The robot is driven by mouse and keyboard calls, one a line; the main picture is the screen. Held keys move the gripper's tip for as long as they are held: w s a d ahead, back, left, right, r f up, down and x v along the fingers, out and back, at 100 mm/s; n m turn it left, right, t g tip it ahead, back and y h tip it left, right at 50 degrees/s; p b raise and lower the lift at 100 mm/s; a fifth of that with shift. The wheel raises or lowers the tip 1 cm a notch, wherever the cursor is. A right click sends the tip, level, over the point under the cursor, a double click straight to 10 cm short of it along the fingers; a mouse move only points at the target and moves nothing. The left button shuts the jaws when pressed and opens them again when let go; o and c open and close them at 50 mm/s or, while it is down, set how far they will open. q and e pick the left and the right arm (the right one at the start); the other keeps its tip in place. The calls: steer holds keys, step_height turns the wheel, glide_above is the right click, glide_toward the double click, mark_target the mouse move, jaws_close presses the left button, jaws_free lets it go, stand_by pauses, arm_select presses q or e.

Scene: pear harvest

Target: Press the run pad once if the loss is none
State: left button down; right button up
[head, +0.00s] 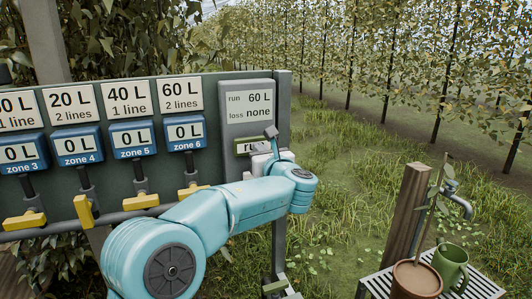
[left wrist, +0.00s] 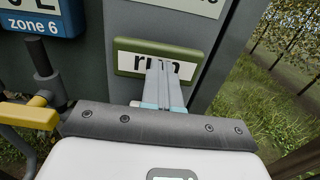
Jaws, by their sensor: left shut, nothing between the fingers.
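The grey display (head: 248,106) at the right end of the board reads "run 60 L" and "loss none". Below it is the run pad (head: 241,148), a green-framed plate, partly hidden by my left gripper. My right gripper is not in view.
Left of the display are white cards and blue zone signs reading 0 L, including zone 6 (head: 186,132). Yellow valve handles (head: 139,202) sit on a pipe below; zone 4's handle is turned upright. A slatted table with a pot (head: 416,281) and green mug (head: 450,265) stands right.

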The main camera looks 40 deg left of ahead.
arm_select(q)
steer(key=shift+w+a, duration=0.1)
steer(key=shift+a, duration=0.15)
